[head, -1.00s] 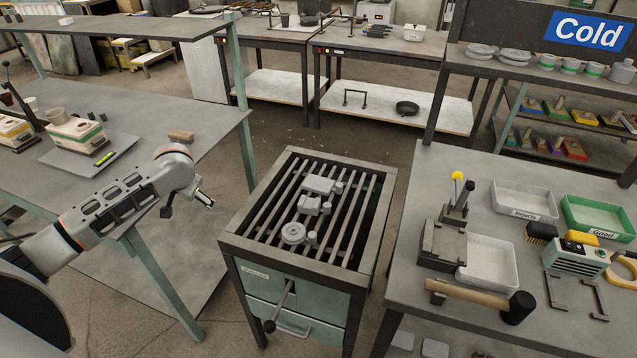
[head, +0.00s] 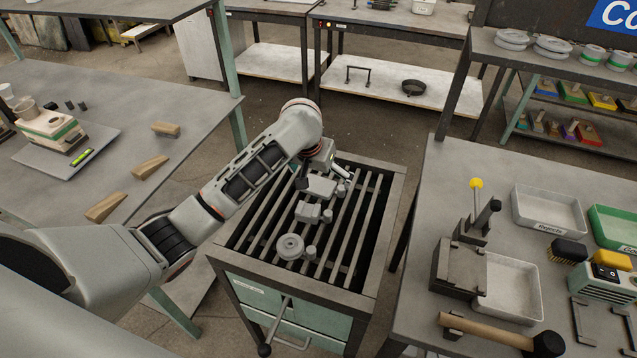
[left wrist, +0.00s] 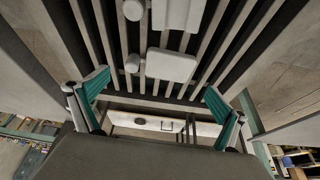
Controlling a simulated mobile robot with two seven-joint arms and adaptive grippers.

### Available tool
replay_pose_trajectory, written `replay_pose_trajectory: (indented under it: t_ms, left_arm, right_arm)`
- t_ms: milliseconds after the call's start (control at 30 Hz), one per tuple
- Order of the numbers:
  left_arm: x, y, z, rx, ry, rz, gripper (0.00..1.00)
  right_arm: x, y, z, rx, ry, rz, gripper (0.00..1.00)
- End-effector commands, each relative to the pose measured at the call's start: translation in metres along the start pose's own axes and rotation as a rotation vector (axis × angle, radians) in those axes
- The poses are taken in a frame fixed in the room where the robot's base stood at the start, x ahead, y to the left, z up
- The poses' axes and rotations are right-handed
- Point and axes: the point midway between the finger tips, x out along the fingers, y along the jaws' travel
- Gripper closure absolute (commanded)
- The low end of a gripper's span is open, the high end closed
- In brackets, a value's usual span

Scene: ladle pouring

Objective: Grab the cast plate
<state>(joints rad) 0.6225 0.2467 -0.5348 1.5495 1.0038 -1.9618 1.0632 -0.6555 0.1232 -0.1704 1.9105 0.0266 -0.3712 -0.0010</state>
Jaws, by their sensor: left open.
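The cast plate (head: 319,188) is a flat, pale grey rectangular casting with a small round stub. It lies on the slatted grate, the farthest of the castings there. It also shows in the left wrist view (left wrist: 172,66), with its stub beside it. My left gripper (head: 324,171) is above the grate's far part, close to the plate, and partly covers the view there. In the left wrist view its teal-padded fingers (left wrist: 158,98) are spread wide, empty, with the plate beyond them. Contact with the plate does not show. My right gripper is not in view.
A stepped block casting (head: 308,211) and a round casting (head: 290,246) lie nearer on the same grate (head: 372,262). The right bench (head: 420,240) holds trays, a fixture and a mallet (head: 500,333). The left bench (head: 190,95) carries wooden wedges and a scale.

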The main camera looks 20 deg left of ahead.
Motion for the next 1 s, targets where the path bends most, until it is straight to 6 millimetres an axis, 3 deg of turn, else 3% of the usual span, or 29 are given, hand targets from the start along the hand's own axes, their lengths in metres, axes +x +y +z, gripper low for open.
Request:
replay_pose_trajectory:
  t_ms: [433,767,900,933,1000]
  left_arm:
    - [0.051,-0.001,-0.001,0.000,-0.001,-0.003,0.00]
    - [0.058,-0.001,-0.001,0.000,0.002,-0.002,0.00]
    - [0.058,-0.001,-0.001,0.000,0.002,-0.002,0.34]
    - [0.058,-0.001,-0.001,0.000,0.001,-0.002,0.39]
    - [0.058,-0.001,-0.001,0.000,0.003,-0.002,0.39]
  right_arm:
    - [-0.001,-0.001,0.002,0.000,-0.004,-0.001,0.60]
    - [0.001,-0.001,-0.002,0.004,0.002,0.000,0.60]
    - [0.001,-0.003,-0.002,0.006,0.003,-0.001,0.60]
    - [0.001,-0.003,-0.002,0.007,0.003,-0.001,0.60]
    - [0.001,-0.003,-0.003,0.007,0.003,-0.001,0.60]
